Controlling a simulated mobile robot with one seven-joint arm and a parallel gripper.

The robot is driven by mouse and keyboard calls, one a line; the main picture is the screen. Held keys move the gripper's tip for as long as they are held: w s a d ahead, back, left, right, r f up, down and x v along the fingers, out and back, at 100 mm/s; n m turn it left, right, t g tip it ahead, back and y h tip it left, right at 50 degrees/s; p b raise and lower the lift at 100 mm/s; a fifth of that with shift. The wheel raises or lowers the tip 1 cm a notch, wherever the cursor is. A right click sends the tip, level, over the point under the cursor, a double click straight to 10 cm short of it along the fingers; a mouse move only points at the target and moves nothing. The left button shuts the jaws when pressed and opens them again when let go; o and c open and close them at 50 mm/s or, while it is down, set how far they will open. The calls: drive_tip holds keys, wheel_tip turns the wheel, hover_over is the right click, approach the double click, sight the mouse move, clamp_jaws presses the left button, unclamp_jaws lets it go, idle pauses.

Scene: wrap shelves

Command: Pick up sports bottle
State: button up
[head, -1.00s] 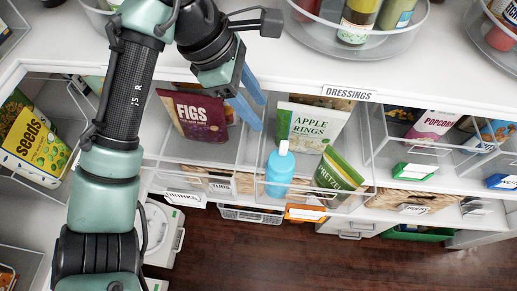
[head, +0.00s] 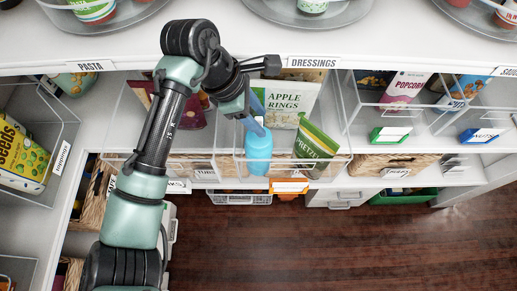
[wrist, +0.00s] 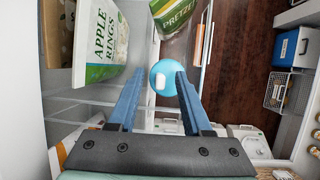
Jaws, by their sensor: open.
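The sports bottle (head: 258,152) is light blue and stands upright in a clear bin on the shelf, next to a green pretzel bag. It also shows in the wrist view (wrist: 161,84), seen from above with its white cap. My gripper (head: 258,122) has blue fingers and is at the top of the bottle in the head view. In the wrist view the two fingers (wrist: 156,88) are apart, with the bottle's cap between them near the tips. The fingers partly hide the bottle's top in the head view.
An Apple Rings bag (head: 283,100) stands behind the bottle and a pretzel bag (head: 316,146) leans to its right. The clear bin's front rim (head: 300,178) is close to the bottle. My arm crosses a dark figs bag (head: 192,112) on the left. Open floor lies in front.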

drive_tip(key=shift+d+f, duration=0.1)
drive_tip(key=shift+f, duration=0.05)
clamp_jaws()
idle(1.4)
